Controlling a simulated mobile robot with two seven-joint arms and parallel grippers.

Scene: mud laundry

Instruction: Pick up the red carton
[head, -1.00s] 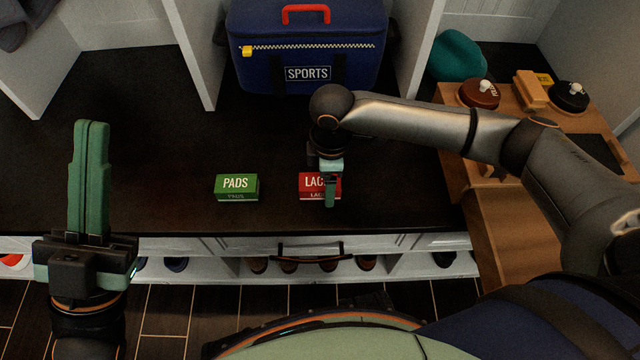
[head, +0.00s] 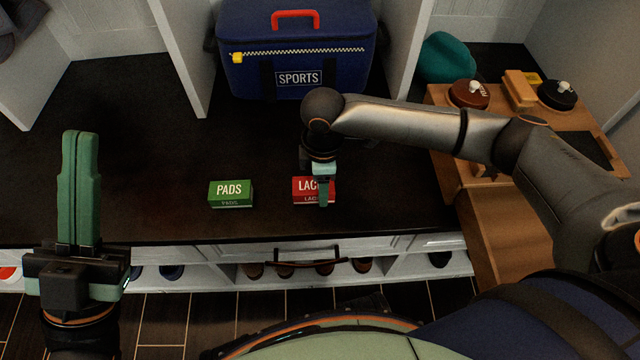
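The red carton (head: 301,190), with white lettering that starts "LAC", lies on the dark bench top near its front edge. My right gripper (head: 323,197) points down over the right part of the carton and hides part of its lettering. Its fingers show edge-on, so I cannot tell whether they are apart or whether they touch the carton. My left gripper (head: 80,150) is at the left, pointing up in the picture, away from the carton. Its green fingers lie together with nothing between them.
A green PADS carton (head: 230,194) lies just left of the red one. A blue SPORTS bag (head: 297,80) stands behind. A wooden stand (head: 440,130) with brown and black round items is at the right. Bare bench top (head: 150,130) lies at the left. Shoes sit below.

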